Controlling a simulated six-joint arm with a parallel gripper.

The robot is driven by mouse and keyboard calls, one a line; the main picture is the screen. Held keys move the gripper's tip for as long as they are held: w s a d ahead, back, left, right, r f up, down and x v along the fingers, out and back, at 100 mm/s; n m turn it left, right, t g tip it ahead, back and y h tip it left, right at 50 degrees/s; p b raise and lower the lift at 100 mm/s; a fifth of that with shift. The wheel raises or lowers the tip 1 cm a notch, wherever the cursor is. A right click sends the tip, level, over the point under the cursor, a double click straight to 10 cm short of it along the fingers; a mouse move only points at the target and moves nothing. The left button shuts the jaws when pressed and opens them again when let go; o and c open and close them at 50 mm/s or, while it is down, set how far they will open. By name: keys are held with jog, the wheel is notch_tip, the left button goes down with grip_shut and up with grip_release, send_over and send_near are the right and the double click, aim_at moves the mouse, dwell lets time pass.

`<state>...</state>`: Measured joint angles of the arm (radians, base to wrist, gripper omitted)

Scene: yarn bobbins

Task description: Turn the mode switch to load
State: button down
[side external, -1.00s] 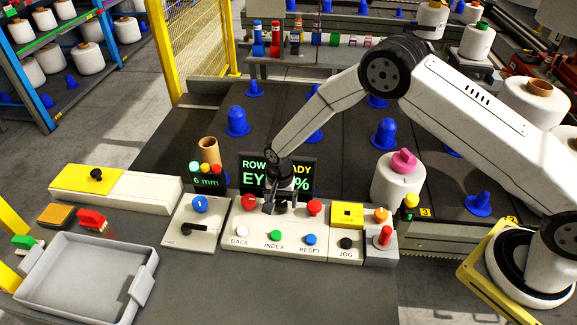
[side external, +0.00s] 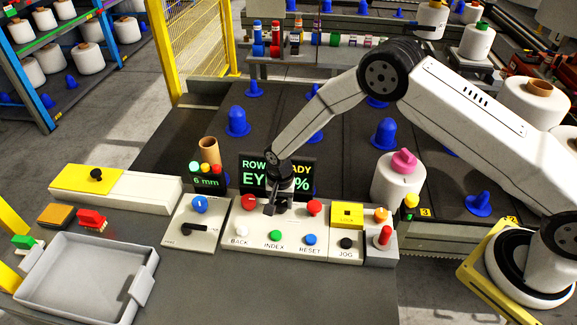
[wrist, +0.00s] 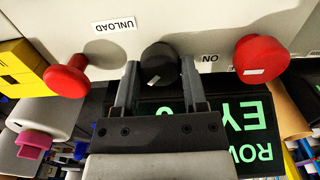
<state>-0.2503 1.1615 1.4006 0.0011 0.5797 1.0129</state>
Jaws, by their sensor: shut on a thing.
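A round black knob (wrist: 158,62) with a white mark on its lower left sits on the pale panel in the wrist view, between a red knob on each side. A label reading UNLOAD (wrist: 114,25) is to its left; a small, partly hidden label (wrist: 209,58) is to its right. My gripper (wrist: 160,75) has a finger on each side of the black knob and is shut on it. In the side view my gripper (side external: 274,208) is down at the long control panel (side external: 262,243), between two red knobs, and hides the black knob.
Red knobs (side external: 249,203) and (side external: 314,207) flank my gripper closely. A dark display (side external: 247,172) stands just behind. White, green and blue buttons line the panel's front. A yellow unit (side external: 347,215) is to the right. A grey tray (side external: 62,292) is at front left.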

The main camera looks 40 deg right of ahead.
aim_at(281, 203)
jog(key=shift+n, duration=0.4)
jog(key=n, duration=0.3)
jog(key=shift+n, duration=2.5)
jog(key=shift+c, duration=0.7)
grip_release()
jog(key=shift+r, duration=3.95)
